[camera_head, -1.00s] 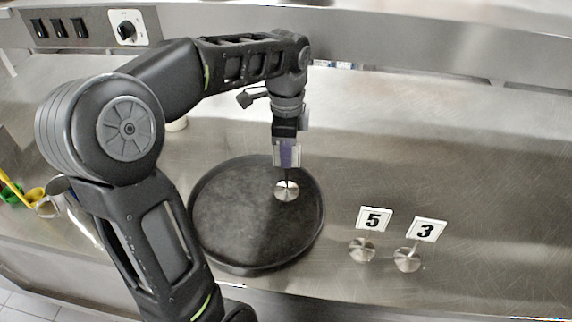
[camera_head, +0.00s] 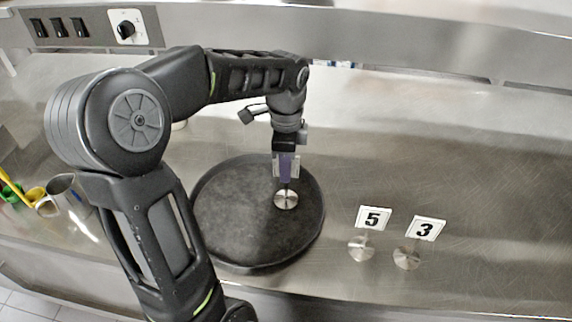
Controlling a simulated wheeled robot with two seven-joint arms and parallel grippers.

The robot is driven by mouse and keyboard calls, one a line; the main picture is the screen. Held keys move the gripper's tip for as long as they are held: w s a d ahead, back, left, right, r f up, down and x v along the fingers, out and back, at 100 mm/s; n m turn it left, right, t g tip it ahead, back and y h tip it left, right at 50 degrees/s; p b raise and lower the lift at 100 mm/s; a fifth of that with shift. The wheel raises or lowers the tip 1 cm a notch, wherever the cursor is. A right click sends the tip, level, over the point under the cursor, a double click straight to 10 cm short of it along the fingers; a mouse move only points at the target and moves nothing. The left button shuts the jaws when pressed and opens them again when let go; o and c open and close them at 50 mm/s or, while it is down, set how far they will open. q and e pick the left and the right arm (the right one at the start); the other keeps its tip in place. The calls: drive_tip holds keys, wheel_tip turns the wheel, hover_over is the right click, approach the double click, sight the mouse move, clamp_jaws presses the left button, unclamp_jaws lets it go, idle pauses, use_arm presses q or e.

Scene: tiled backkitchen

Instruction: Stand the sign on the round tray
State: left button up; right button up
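The round black tray (camera_head: 235,225) lies flat on the steel counter. My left gripper (camera_head: 287,175) points down over the tray's right part, shut on a sign. The sign's round silver base (camera_head: 286,199) shows just below the fingers, over the tray's surface; I cannot tell whether it touches. The sign's card is mostly hidden by the fingers, and its number cannot be read. My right gripper is not in view.
A number 5 sign (camera_head: 374,217) and a number 3 sign (camera_head: 426,228) stand on the counter right of the tray. A metal cup (camera_head: 66,190) and some yellow and green items are at the left.

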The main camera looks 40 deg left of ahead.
use_arm(q)
drive_tip(key=shift+r, duration=0.15)
wheel_tip(320, 180, up, 8)
drive_tip(key=shift+w, duration=0.1)
wheel_tip(320, 180, up, 3)
drive_tip(key=shift+r+p, duration=0.15)
drive_tip(key=shift+p, duration=0.8)
drive_tip(key=shift+r+p, duration=0.45)
drive_tip(key=shift+p, duration=0.05)
drive_tip(key=shift+f, duration=0.2)
